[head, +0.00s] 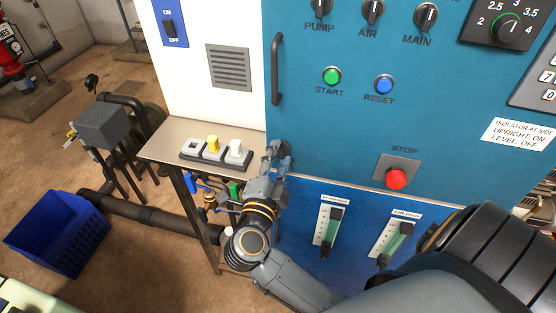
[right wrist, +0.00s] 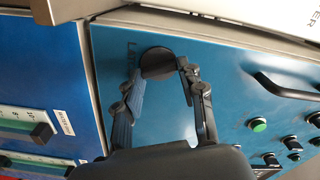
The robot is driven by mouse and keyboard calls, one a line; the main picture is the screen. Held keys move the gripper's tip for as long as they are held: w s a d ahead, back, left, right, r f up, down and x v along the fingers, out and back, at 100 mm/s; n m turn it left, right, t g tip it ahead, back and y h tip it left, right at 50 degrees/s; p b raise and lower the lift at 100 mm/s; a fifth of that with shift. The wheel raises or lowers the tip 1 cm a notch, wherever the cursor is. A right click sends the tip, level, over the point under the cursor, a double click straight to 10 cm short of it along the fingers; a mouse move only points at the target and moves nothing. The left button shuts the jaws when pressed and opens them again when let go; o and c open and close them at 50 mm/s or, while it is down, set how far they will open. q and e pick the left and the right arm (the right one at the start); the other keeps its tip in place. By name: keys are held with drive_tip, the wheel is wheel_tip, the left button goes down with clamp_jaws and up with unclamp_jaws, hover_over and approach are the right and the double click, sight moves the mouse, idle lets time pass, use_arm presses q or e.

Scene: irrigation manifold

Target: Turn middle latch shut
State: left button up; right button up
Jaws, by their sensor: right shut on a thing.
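A dark, rounded latch (right wrist: 157,63) sits at the edge of the blue panel in the right wrist view. My right gripper (right wrist: 160,80) has one finger on each side of it and is shut on it. In the head view my right gripper (head: 276,156) is at the lower left corner of the upper blue panel (head: 330,130), and mostly hides the latch there. I cannot tell the latch's exact angle, or whether it is the middle one. My left gripper is not in view.
A black bar handle (head: 277,70) stands out above the gripper. A metal side table (head: 165,140) with a block of white and yellow switches (head: 213,152) is close on the left. A red stop button (head: 396,179) and two gauges are on the right. A blue crate (head: 58,232) stands on the floor.

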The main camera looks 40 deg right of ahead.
drive_tip(key=m+b, duration=0.1)
drive_tip(key=m, duration=0.1)
drive_tip(key=m+b, duration=0.1)
drive_tip(key=m, duration=0.1)
drive_tip(key=shift+f+m, duration=0.2)
drive_tip(key=shift+m, duration=0.5)
drive_tip(key=o, duration=1.2)
drive_tip(key=shift+c, duration=0.2)
drive_tip(key=shift+r, duration=0.1)
